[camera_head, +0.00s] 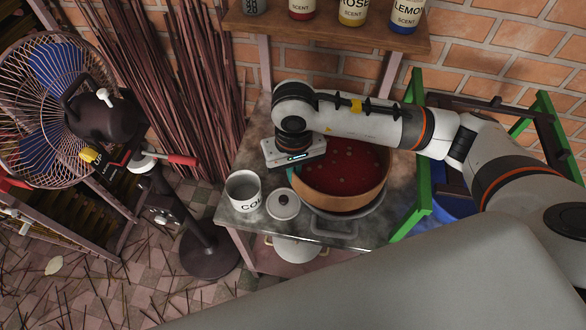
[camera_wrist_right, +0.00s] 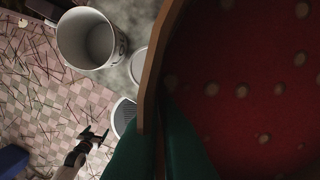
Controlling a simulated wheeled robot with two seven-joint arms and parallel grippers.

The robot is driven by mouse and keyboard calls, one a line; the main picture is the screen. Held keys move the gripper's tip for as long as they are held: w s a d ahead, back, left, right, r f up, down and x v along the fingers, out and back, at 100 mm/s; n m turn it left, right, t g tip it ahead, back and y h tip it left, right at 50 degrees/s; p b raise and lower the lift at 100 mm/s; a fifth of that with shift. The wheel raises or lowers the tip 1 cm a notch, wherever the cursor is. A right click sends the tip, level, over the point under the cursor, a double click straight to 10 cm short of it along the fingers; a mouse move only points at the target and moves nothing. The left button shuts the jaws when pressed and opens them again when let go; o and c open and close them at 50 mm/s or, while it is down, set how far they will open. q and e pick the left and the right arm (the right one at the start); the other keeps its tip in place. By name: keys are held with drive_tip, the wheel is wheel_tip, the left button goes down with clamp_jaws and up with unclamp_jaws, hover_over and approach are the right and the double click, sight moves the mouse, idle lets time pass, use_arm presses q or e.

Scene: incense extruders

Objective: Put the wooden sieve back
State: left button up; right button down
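The wooden sieve (camera_head: 341,206) is a round light-wood hoop with a red inside dotted with pale spots. It sits at or just above a grey metal pan (camera_head: 346,228) on the metal-topped table; I cannot tell whether they touch. My right gripper (camera_head: 295,152) is at the sieve's left rim, its fingertips hidden in the head view. In the right wrist view, the green fingertips (camera_wrist_right: 160,135) lie on either side of the sieve's rim (camera_wrist_right: 153,75) and appear closed on it. My left gripper is in neither view.
A white lettered mug (camera_head: 243,190) and a small lidded white pot (camera_head: 283,204) stand left of the sieve. A wooden shelf (camera_head: 325,32) with scent bottles is behind. A green frame (camera_head: 415,205) borders the table's right. A fan (camera_head: 50,95) stands at left.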

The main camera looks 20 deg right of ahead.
drive_tip(key=shift+d, duration=0.95)
